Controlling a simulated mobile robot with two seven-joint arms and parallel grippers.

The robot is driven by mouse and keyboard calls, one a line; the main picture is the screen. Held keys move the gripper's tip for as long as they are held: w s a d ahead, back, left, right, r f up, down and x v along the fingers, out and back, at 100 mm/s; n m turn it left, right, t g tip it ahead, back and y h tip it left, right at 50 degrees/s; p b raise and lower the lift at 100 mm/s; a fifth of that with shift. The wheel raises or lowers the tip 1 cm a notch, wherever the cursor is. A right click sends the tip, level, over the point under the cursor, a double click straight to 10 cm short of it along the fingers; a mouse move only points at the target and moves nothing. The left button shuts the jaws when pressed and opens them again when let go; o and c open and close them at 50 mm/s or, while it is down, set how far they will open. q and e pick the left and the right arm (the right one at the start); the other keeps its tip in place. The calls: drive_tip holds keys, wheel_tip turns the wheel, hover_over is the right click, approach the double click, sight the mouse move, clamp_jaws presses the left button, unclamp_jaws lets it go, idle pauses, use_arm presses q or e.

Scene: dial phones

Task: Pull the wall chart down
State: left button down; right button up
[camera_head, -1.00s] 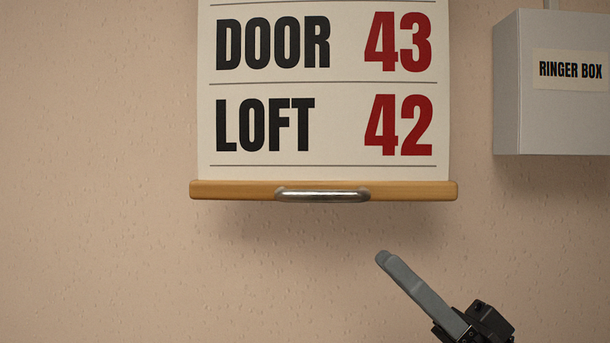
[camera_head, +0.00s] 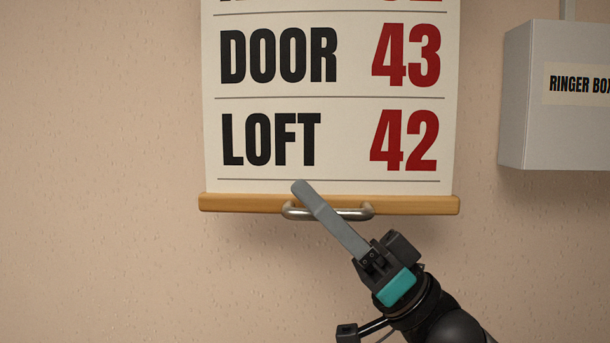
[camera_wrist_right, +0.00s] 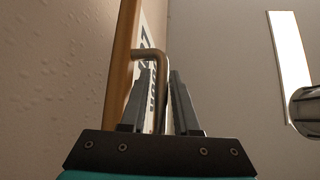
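The wall chart (camera_head: 340,98) hangs on the wall, white with black words and red numbers. Its wooden bottom bar (camera_head: 240,203) carries a curved metal handle (camera_head: 358,214). My right gripper (camera_head: 302,188) is at this handle, reaching up from the lower right, with one finger crossing in front of it. In the right wrist view, the fingers (camera_wrist_right: 162,74) stand apart on either side of the handle (camera_wrist_right: 143,53), with a gap still showing. The wooden bar (camera_wrist_right: 121,75) runs beside the left finger. Contact with the handle is unclear. My left gripper is out of view.
A grey ringer box (camera_head: 525,110) is mounted on the wall to the right of the chart, clear of my arm. The wall below and left of the chart is bare. A metal cylindrical part (camera_wrist_right: 305,105) shows at the right edge of the wrist view.

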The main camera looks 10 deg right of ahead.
drive_tip(key=shift+w+a+r, duration=0.25)
drive_tip(key=shift+a+r, duration=0.25)
drive_tip(key=shift+c, duration=0.2)
clamp_jaws()
idle(1.1)
